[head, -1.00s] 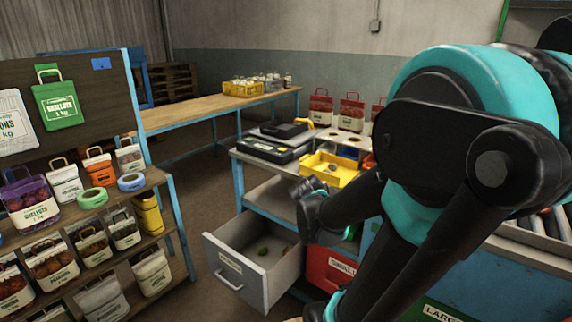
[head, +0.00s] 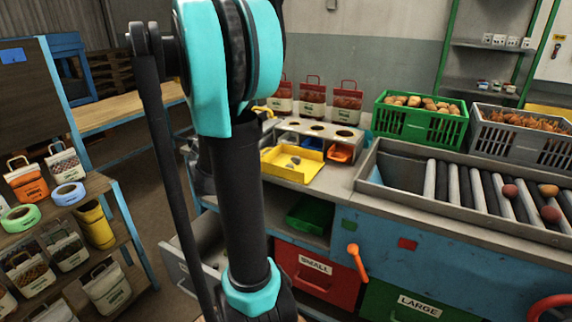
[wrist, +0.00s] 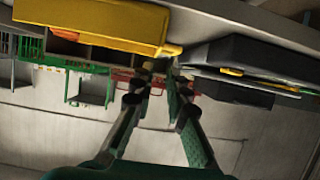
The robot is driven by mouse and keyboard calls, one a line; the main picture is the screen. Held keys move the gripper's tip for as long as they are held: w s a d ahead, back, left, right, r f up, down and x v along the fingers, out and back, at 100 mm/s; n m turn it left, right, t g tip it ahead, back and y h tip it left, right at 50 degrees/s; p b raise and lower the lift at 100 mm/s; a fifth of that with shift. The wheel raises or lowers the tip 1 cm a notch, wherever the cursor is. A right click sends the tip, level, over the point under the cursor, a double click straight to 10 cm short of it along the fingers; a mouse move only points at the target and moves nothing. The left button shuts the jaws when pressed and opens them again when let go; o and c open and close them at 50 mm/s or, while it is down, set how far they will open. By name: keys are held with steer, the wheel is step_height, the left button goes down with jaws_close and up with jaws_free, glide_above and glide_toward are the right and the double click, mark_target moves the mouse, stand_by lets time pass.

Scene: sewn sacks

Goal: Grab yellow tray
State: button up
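The yellow tray (head: 277,171) sits on the workbench top in the head view, with a small greyish lump in it. In the wrist view the yellow tray (wrist: 90,22) fills the upper left, and its narrow yellow end reaches near my fingertips. My gripper (wrist: 161,80) has its two fingers apart, with nothing seen clasped between them. The tips are close to the tray's end; I cannot tell whether they touch it. In the head view my arm hides most of the gripper.
A black device (wrist: 245,60) is close on the right of the wrist view. A bench rack with round holes (head: 318,130) and an orange bin (head: 341,152) stand beside the tray. A green crate (head: 420,122) and a roller conveyor (head: 460,187) are further right. A drawer (head: 207,245) stands open below.

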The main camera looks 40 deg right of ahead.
steer(key=x, duration=1)
steer(key=shift+s+d, duration=0.15)
steer(key=shift+d, duration=0.25)
jaws_close()
